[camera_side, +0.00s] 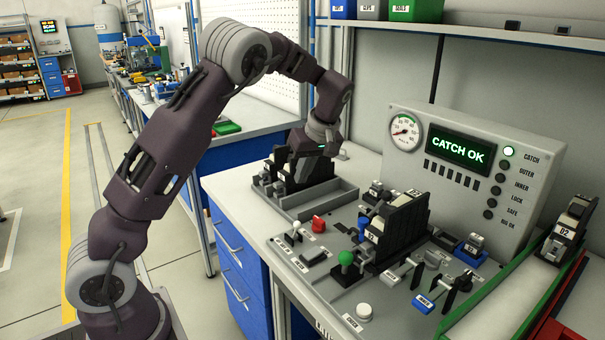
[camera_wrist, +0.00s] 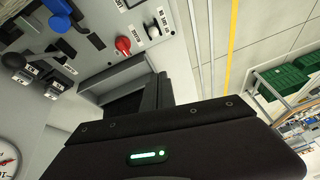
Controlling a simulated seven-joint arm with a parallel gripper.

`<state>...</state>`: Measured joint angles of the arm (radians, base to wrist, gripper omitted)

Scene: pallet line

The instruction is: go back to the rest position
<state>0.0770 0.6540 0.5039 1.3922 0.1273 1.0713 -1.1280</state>
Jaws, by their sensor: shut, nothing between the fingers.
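My gripper (camera_side: 310,164) points down at the back left of the workbench in the side view, close to a dark block-like fixture (camera_side: 284,187) there. Its fingers are shut with nothing seen between them, and the fixture partly hides them in the side view. In the wrist view my gripper's dark housing with a lit green strip fills the lower middle. My arm reaches from the lower left, up and over to the bench. No marker for a rest position shows in either view.
A control panel (camera_side: 474,160) reads "CATCH OK" with its top lamp lit. A second dark fixture (camera_side: 398,232), a red knob (camera_side: 318,223), a green-knobbed lever (camera_side: 346,260) and several switches stand on the bench. A green rail (camera_side: 480,288) edges the right. The aisle at left is free.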

